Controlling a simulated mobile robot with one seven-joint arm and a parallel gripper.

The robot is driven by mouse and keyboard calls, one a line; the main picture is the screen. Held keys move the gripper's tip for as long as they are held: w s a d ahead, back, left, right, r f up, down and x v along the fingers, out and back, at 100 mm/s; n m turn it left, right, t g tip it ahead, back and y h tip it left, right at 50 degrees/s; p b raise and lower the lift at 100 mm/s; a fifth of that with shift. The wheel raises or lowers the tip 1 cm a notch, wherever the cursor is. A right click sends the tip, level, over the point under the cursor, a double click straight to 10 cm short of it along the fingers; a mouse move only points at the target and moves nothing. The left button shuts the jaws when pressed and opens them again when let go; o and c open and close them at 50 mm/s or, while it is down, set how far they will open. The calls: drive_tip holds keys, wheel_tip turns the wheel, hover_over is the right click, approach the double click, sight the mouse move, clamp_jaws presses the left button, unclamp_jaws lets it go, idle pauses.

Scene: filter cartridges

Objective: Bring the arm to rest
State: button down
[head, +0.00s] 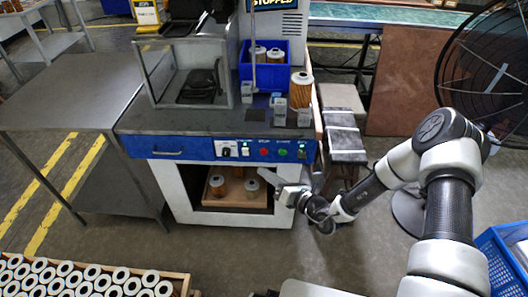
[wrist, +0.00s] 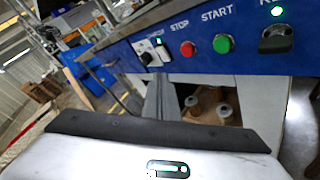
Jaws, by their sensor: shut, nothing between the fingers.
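My arm reaches from the right side of the head view to the front of the workstation, bent at the elbow. My gripper (head: 266,178) is at its end, in front of the opening below the blue control panel (head: 222,150). The gripper is shut and holds nothing. In the wrist view its dark fingers (wrist: 160,98) lie together, pointing toward the panel and the opening. The panel's red and green buttons show close by in that view. I cannot tell whether the gripper touches the cabinet.
A wooden tray (head: 232,204) with a few cartridges sits inside the opening. A blue bin (head: 246,82) and a loose cartridge (head: 301,90) stand on the workstation top. A crate of many cartridges (head: 184,284) is at lower left. A black fan (head: 490,70) stands at right.

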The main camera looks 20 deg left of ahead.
idle(0.7)
drive_tip(key=s+d+r+n+g, duration=0.1)
drive_tip(key=s+r+n+g, duration=0.4)
drive_tip(key=r+n, duration=0.4)
drive_tip(key=s+d+r+n+g, duration=0.2)
drive_tip(key=s+r+n+g, duration=0.25)
drive_tip(key=r+n, duration=0.5)
drive_tip(key=s+d+r+n+t+h, duration=0.2)
drive_tip(key=s+d+r+n+h, duration=0.25)
drive_tip(key=d, duration=0.45)
drive_tip(key=s+d+r+n+t+h, duration=0.2)
drive_tip(key=s+d+r+n+h, duration=0.3)
drive_tip(key=d, duration=0.4)
drive_tip(key=s+d+r+n+t+h, duration=0.35)
drive_tip(key=d+r+h, duration=0.2)
drive_tip(key=d, duration=0.35)
wheel_tip(320, 180, up, 17)
drive_tip(key=y+p, duration=0.1)
drive_tip(key=p, duration=1.5)
drive_tip(key=shift+s+g, duration=0.35)
drive_tip(key=shift+g, duration=0.05)
drive_tip(key=shift+r, duration=0.1)
